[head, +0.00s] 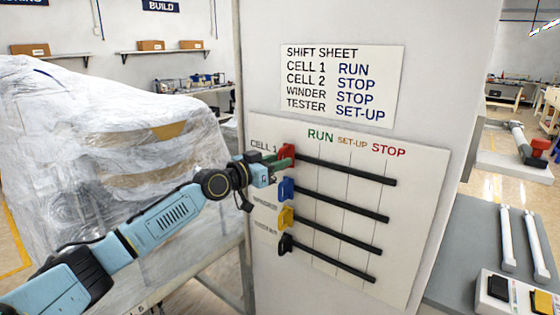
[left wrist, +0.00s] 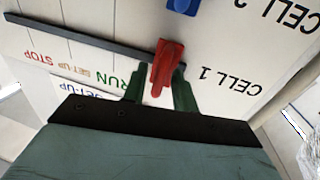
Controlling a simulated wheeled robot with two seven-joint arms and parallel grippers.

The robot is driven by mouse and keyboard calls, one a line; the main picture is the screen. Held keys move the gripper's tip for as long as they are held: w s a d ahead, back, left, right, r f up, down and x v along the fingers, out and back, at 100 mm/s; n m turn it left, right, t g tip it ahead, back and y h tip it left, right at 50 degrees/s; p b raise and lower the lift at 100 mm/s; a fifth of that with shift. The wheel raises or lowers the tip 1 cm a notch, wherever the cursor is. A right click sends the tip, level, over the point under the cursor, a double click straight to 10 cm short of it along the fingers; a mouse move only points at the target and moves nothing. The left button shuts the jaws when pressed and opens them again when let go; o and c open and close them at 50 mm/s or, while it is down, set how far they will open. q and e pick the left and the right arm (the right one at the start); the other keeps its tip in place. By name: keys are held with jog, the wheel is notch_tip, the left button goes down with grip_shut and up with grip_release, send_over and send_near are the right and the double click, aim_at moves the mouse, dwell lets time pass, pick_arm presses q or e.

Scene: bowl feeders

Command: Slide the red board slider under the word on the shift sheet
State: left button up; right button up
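The red slider (head: 287,154) sits at the left end of the top black rail (head: 350,171), in the CELL 1 row, left of the RUN column. The shift sheet (head: 341,83) above reads RUN for CELL 1. My left gripper (head: 277,163) is at the red slider; its green fingers stand on either side of the red handle in the left wrist view (left wrist: 160,88). Whether both fingers press on the handle is hard to tell. The red slider also shows in the left wrist view (left wrist: 168,58). My right gripper is not in view.
Blue (head: 286,189), yellow (head: 286,217) and black (head: 286,244) sliders sit below at the left ends of their rails. The white board (head: 418,222) has RUN, SET-UP and STOP headings. A wrapped machine (head: 110,130) stands left; a grey table (head: 465,240) stands right.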

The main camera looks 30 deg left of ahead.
pick_arm(q)
jog(key=shift+w+d, duration=0.15)
jog(key=shift+w, duration=0.3)
grip_shut()
